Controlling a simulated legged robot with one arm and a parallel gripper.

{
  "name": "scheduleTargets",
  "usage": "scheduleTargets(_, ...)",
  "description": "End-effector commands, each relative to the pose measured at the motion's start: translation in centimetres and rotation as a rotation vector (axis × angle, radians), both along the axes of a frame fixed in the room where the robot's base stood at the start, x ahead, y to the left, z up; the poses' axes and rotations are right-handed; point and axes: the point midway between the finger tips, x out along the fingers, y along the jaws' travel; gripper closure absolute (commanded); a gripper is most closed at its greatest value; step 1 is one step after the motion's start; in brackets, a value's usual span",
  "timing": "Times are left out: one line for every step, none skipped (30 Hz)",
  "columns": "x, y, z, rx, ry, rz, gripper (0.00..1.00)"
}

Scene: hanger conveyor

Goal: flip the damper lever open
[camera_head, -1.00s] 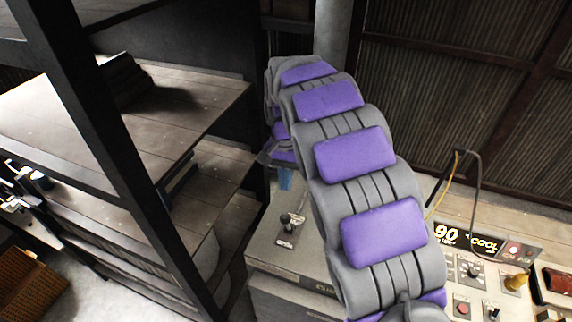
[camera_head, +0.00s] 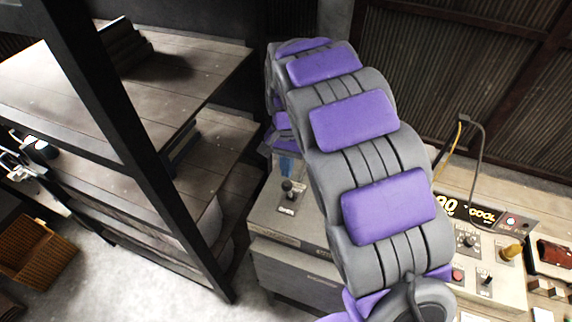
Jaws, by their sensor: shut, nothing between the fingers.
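A small lever with a dark knob (camera_head: 287,186) stands on a plate on top of the grey metal cabinet (camera_head: 268,225), left of my arm. Its plate's label is too small to read, so I cannot tell whether it is the damper lever. A small black toggle (camera_head: 487,281) is on the control panel at the right. My gripper (camera_head: 267,147) shows only partly at the far end of my arm, behind and above the knobbed lever in the picture. It is shut and empty, apart from the lever in the picture.
The control panel (camera_head: 500,290) at lower right has a lit display (camera_head: 470,212), dials and a brass knob (camera_head: 511,252). A dark-framed shelf (camera_head: 125,150) fills the left side. A wicker basket (camera_head: 37,250) is at lower left. My arm hides the bench's middle.

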Motion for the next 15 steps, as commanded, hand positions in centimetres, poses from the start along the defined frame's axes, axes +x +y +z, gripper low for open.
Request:
scheduleTargets(0.0,0.0,0.0,-0.001,-0.003,0.0,1.0)
scheduleTargets(-0.1,0.0,0.0,-0.002,-0.006,0.0,1.0)
scheduleTargets(-0.1,0.0,0.0,-0.004,-0.011,0.001,1.0)
scheduleTargets(-0.2,0.0,-0.1,-0.007,-0.017,0.001,1.0)
scheduleTargets(-0.3,0.0,-0.1,-0.01,-0.024,0.001,1.0)
scheduleTargets(-0.4,0.1,-0.2,-0.015,-0.035,0.001,1.0)
scheduleTargets(-0.5,0.1,-0.3,-0.019,-0.045,0.001,1.0)
scheduleTargets(-0.6,0.2,-0.3,-0.023,-0.058,0.0,1.0)
scheduleTargets(-0.8,0.3,-0.4,-0.029,-0.075,0.001,1.0)
scheduleTargets(-0.9,0.4,-0.4,-0.035,-0.088,0.001,1.0)
scheduleTargets(-1.1,0.4,-0.4,-0.041,-0.104,0.002,1.0)
scheduleTargets(-1.3,0.5,-0.4,-0.047,-0.123,0.003,1.0)
scheduleTargets(-1.4,0.6,-0.5,-0.053,-0.138,0.003,1.0)
scheduleTargets(-1.6,0.7,-0.6,-0.057,-0.151,0.003,1.0)
scheduleTargets(-1.8,0.7,-0.7,-0.064,-0.164,0.002,1.0)
